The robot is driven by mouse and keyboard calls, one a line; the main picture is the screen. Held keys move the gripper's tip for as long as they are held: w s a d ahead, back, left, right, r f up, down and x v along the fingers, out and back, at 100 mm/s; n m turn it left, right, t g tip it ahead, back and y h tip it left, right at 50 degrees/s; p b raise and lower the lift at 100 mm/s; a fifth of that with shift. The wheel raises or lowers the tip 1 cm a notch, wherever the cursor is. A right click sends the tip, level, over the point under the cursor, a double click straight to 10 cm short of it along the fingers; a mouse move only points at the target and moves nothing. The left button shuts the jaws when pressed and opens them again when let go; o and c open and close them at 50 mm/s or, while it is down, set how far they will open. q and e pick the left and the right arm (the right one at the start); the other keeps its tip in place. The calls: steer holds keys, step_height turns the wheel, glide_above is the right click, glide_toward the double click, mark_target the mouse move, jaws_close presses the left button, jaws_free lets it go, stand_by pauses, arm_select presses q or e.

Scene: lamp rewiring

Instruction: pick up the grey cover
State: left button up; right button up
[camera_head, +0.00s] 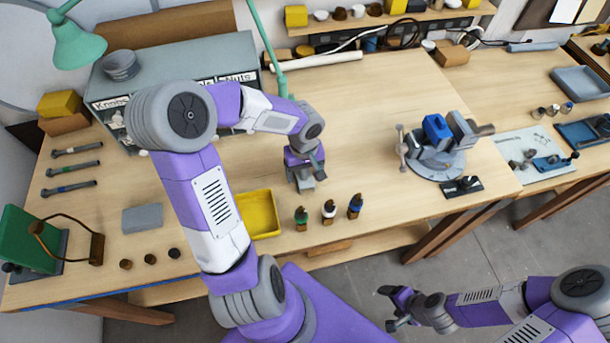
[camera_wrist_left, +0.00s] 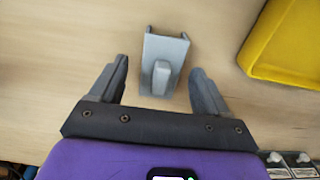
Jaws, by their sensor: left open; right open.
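The grey cover (camera_wrist_left: 165,62) lies on the wooden table in the left wrist view. It is a small channel-shaped piece with upturned sides and a raised rounded tab. It also shows in the head view (camera_head: 306,185), partly hidden by my left gripper. My left gripper (camera_head: 304,170) points down at the table. In the left wrist view its open fingers (camera_wrist_left: 158,85) stand either side of the cover's near end, with a gap to each side. My right gripper (camera_head: 388,308) is open and empty at the lower right, away from the table.
A yellow tray (camera_head: 259,214) lies close to the cover's left. Several small bottles (camera_head: 328,211) stand near the front edge. A vise (camera_head: 436,150) stands to the right. A grey drawer cabinet (camera_head: 180,65) is at the back left. The table between cover and vise is clear.

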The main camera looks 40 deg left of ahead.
arm_select(q)
steer(key=shift+f, duration=0.95)
steer(key=shift+c, duration=0.2)
steer(key=c, duration=1.1)
steer(key=shift+o, duration=0.2)
steer(key=shift+r, duration=0.1)
